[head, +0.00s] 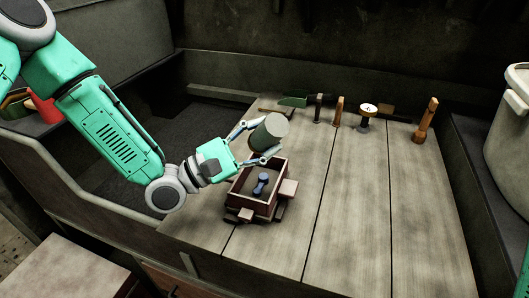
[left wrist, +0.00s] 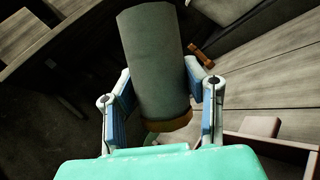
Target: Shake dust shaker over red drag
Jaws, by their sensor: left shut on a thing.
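My left gripper (head: 254,144) is shut on a grey cylindrical dust shaker (head: 270,131) and holds it tilted, above the far side of the red drag. In the left wrist view the shaker (left wrist: 152,60) sits between the two blue-padded fingers, with a brown band at its near end. The red drag (head: 240,203) is an open box frame on the table, with side blocks and a small blue dumbbell-shaped piece (head: 261,184) inside. Part of the drag's rim (left wrist: 285,143) shows in the left wrist view. My right gripper is not in view.
The wooden table (head: 350,200) is clear to the right of the drag. Several hand tools, including a wooden-handled one (head: 426,120), line its back edge. A large pale bucket (head: 508,135) stands at the right. A dark recessed bin (head: 200,130) lies left of the table.

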